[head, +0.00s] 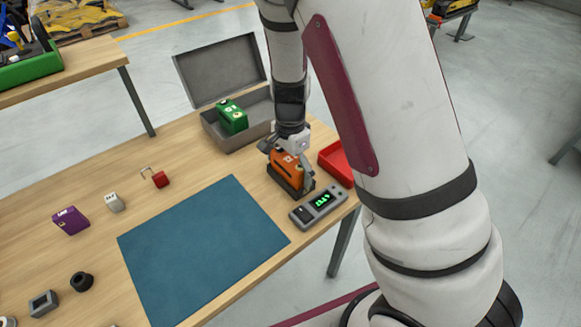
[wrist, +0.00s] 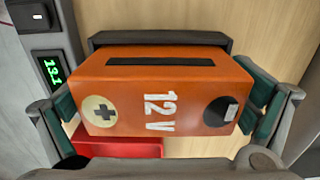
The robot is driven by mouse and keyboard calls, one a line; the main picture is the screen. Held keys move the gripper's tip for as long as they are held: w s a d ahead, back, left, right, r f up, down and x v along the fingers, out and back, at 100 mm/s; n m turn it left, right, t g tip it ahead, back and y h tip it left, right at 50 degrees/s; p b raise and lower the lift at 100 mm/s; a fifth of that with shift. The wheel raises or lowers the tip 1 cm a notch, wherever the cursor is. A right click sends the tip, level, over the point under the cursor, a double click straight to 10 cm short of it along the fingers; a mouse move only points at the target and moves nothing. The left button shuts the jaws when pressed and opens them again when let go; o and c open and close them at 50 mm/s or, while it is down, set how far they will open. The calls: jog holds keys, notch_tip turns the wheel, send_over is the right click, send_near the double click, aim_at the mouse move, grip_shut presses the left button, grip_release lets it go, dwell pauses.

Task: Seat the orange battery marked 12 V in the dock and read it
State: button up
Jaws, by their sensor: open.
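The orange battery (head: 287,168) marked 12 V stands upright in the dark dock (head: 277,183) near the table's right end. In the wrist view the battery (wrist: 160,90) shows its 12 V lettering, a plus disc and a dark disc; the dock's dark edge (wrist: 160,40) shows behind it. My gripper (wrist: 165,108) is open, with one teal-padded finger at each end of the battery; whether a pad touches it I cannot tell. The grey meter (head: 319,207) beside the dock has lit green digits, which look like 13.1 on its display (wrist: 51,70).
A red tray (head: 337,163) lies just beyond the dock. An open grey case (head: 237,137) holds a green battery (head: 232,117). A blue mat (head: 200,250) covers the table's middle. A purple battery (head: 71,221) and several small items stand at left.

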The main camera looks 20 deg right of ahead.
notch_tip(320, 180, up, 12)
jog(key=shift+s+r+p, duration=0.1)
jog(key=shift+r+p, duration=0.15)
jog(key=shift+p, duration=0.6)
jog(key=s+r+n+t+y, duration=0.2)
jog(key=s+r+n, duration=0.5)
jog(key=s+r, duration=0.45)
jog(key=s+r+n+t+h, duration=0.1)
jog(key=s+r+n, duration=0.1)
jog(key=s, duration=0.4)
jog(key=s+r+n+h, duration=0.1)
jog(key=s+r+n, duration=0.1)
jog(key=s+n, duration=0.3)
jog(key=shift+s+d+t, duration=0.15)
jog(key=shift+s+t, duration=0.25)
jog(key=shift+s, duration=0.85)
jog(key=shift+r+p, duration=0.7)
jog(key=shift+r, duration=0.25)
